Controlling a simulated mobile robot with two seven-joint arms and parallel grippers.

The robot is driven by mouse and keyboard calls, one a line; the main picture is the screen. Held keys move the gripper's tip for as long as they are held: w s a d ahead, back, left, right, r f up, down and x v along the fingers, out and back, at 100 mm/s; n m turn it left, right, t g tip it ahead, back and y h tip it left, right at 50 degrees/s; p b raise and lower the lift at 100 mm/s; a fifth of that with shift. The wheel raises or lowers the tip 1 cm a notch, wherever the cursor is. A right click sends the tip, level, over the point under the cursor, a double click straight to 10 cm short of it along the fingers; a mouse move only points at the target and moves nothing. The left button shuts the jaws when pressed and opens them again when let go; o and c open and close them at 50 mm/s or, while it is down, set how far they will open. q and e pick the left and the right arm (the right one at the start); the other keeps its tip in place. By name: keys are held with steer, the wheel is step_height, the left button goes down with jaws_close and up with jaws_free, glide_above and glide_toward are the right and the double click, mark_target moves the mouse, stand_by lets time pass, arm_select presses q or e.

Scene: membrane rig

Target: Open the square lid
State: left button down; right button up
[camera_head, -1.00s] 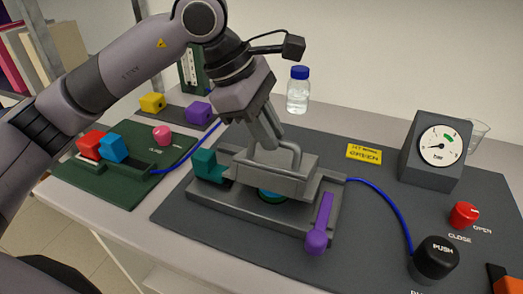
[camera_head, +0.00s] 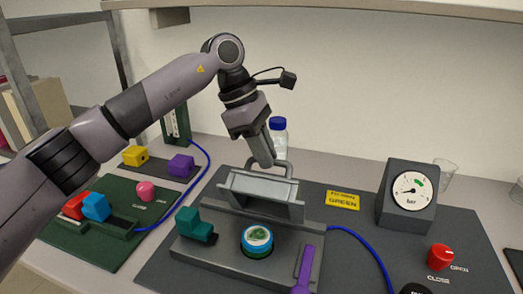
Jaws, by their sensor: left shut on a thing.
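The square lid (camera_head: 262,207) is grey, with a bar handle (camera_head: 291,168) on it. It is raised and tilted back at the rear of the grey rig base (camera_head: 222,252). My left gripper (camera_head: 271,163) is shut on the lid's handle, its fingers partly overlapping it. My right gripper is not in view.
A bottle with a blue cap (camera_head: 278,132) stands behind the gripper. A green tray (camera_head: 118,243) with coloured blocks is at left.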

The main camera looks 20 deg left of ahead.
arm_select(q)
steer(key=shift+w+f+g+p, duration=0.3)
steer(key=shift+w+g, duration=0.2)
steer(key=shift+w, duration=0.2)
steer(key=shift+w+f+g+p, duration=0.15)
steer(key=shift+w+f+g, duration=0.1)
steer(key=shift+w+g, duration=0.35)
steer(key=shift+w, duration=0.25)
steer(key=c, duration=1.1)
jaws_free()
steer(key=shift+w, duration=0.15)
steer(key=shift+r, duration=0.15)
steer(key=shift+s, duration=0.25)
